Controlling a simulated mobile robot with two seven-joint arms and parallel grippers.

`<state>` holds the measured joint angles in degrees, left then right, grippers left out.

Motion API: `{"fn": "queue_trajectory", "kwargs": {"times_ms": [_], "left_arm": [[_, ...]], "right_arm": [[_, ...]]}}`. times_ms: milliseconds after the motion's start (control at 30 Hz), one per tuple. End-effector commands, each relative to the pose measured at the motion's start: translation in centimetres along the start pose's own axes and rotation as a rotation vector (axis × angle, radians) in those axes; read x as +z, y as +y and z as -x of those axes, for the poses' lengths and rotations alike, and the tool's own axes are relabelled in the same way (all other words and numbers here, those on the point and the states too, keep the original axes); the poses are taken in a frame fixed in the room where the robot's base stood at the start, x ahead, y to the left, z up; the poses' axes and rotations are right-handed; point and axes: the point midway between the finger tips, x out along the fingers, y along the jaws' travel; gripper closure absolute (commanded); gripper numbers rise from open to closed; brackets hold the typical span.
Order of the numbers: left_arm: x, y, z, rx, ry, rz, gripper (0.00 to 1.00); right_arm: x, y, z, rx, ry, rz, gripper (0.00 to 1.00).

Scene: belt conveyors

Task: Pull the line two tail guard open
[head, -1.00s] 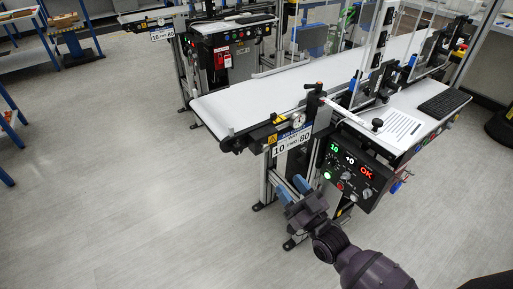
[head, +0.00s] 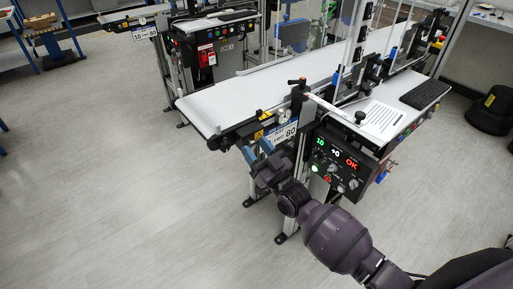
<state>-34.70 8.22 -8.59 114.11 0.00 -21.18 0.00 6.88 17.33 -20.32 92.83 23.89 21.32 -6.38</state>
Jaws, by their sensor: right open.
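The near belt conveyor (head: 245,100) runs from the middle of the head view toward the upper right, with a pale belt. Its near end has a dark end piece (head: 222,138) and a sign (head: 288,134) reading 80, partly hidden by my gripper. I cannot tell for certain which part is the tail guard. My right gripper (head: 257,149) has two blue fingers, apart and empty, in front of the conveyor's near end, just below the end piece and sign. I see no contact. My left gripper is out of view.
A control box (head: 338,165) with lit displays hangs right of my right gripper. A side table holds a keyboard (head: 426,94) and a paper sheet (head: 380,119). A second conveyor (head: 215,22) stands behind. The floor (head: 110,180) at left is clear.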

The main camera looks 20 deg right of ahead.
Motion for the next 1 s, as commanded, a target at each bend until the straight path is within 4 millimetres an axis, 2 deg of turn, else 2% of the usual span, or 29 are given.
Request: {"fn": "queue_trajectory", "kwargs": {"times_ms": [300,633,1000], "left_arm": [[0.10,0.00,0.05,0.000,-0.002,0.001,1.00],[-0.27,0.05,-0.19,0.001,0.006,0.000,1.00],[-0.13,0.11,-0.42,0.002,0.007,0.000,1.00]], "right_arm": [[0.01,0.00,-0.21,0.000,0.000,0.000,0.51],[0.01,0.01,-0.19,0.000,0.000,0.000,1.00],[0.04,0.17,-0.04,-0.019,-0.001,-0.005,1.00]]}}
